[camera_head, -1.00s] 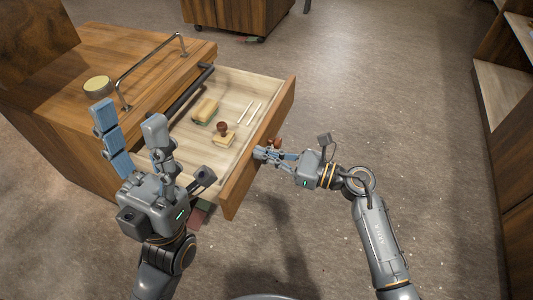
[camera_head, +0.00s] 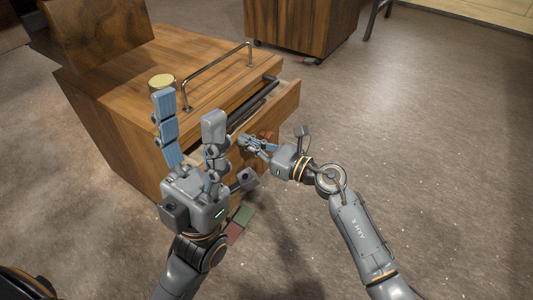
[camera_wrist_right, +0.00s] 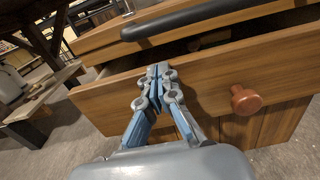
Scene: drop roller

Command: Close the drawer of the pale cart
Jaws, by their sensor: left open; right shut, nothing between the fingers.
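The cart (camera_head: 120,75) is warm brown wood. Its drawer (camera_head: 283,103) stands part way out, with a narrow gap at the top through which a dark bar handle (camera_head: 255,98) and a little of the pale inside show. The drawer's round red-brown knob (camera_wrist_right: 245,99) is clear in the right wrist view. My right gripper (camera_head: 245,142) is shut and empty, its fingertips at the drawer front (camera_wrist_right: 215,82), left of the knob; exact contact is hard to tell. My left gripper (camera_head: 188,108) is open and empty, raised in front of the cart's near side and hiding part of it.
A round tin (camera_head: 162,80) and a metal rail (camera_head: 218,72) are on the cart top. Red and green blocks (camera_head: 240,222) lie on the floor below the drawer. Another wooden cabinet (camera_head: 300,25) stands behind. The floor at right is clear.

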